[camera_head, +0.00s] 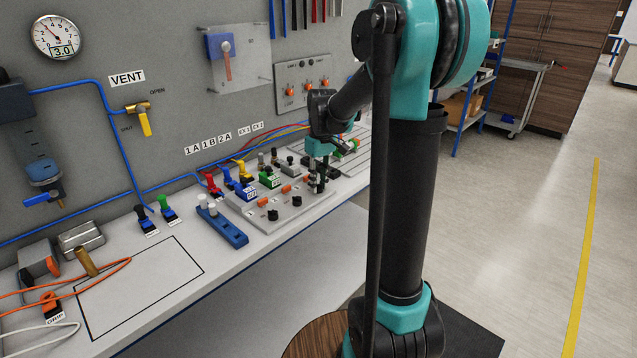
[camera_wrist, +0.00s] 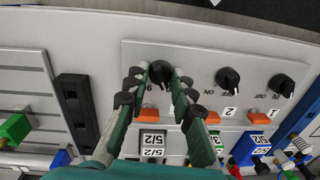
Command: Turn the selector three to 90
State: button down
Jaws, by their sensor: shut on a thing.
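The third selector (camera_wrist: 160,70) is a black knob on the grey panel, at the upper middle of the wrist view. It is the leftmost of three knobs there. My gripper (camera_wrist: 160,76) has its fingertips on both sides of this knob and is shut on it. The fingers cover part of the markings around it, and the knob's pointer angle cannot be told. In the head view my gripper (camera_head: 318,184) is down at the panel's far right end and hides this knob.
Two more black knobs, the middle one (camera_wrist: 228,79) and the right one (camera_wrist: 282,86), are beside it. Orange pieces (camera_wrist: 221,114) and valves labelled 5/2 (camera_wrist: 153,140) lie close below. A dark slotted bar (camera_wrist: 76,108) stands to the left. Coloured tubes run behind my gripper.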

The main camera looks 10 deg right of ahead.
aim_at(321, 185)
jog(key=m, duration=1.1)
jog(key=shift+t, duration=0.3)
jog(key=shift+m, duration=0.4)
jog(key=c, duration=1.3)
grip_release()
jog(key=shift+s, duration=0.1)
jog(key=r, duration=1.2)
jog(key=shift+s+d, duration=0.15)
jog(key=shift+d, duration=0.25)
